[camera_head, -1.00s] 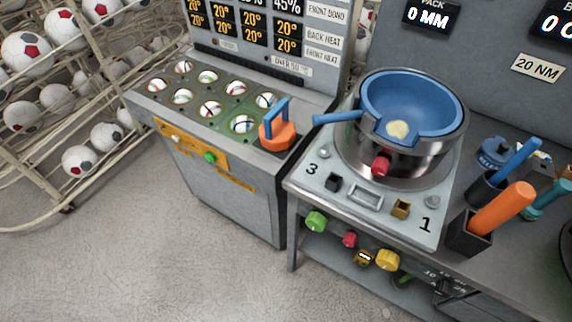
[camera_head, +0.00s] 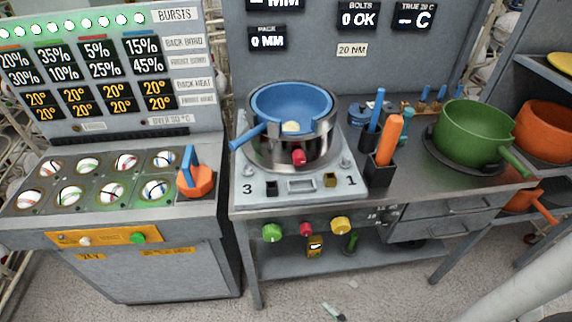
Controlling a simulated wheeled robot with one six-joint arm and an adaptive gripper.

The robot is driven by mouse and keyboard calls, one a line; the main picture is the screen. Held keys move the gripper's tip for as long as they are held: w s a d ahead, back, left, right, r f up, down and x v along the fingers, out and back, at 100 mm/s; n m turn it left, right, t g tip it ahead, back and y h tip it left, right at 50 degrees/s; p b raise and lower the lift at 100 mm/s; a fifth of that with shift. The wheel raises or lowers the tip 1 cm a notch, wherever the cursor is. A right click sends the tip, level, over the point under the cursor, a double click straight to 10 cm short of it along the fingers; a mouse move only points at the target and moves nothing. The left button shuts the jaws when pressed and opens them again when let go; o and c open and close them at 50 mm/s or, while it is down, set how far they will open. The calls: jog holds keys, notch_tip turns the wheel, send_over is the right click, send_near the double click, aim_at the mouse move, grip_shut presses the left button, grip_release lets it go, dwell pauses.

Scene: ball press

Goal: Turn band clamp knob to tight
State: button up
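A blue pan (camera_head: 291,104) with a handle to the left sits in a round metal band (camera_head: 262,148) on the press plate (camera_head: 270,193). A red knob (camera_head: 298,157) sticks out from the front of the band; it looks like the band clamp knob. I cannot tell how tight it is. The plate carries the numbers 3 at left and 1 at right, with small black and brass blocks at its front. My gripper is not in view. A pale cylinder at the lower right may be part of my arm.
Green (camera_head: 272,232), red (camera_head: 306,229) and yellow (camera_head: 341,225) knobs sit under the bench front. Black holders with an orange-handled tool (camera_head: 390,140) and a blue-handled tool (camera_head: 376,108) stand right of the press. A green pot (camera_head: 474,131) is further right. The ball panel stands left.

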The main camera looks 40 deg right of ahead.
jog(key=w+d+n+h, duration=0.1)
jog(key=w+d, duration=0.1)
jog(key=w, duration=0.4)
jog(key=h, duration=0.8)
send_near(300, 162)
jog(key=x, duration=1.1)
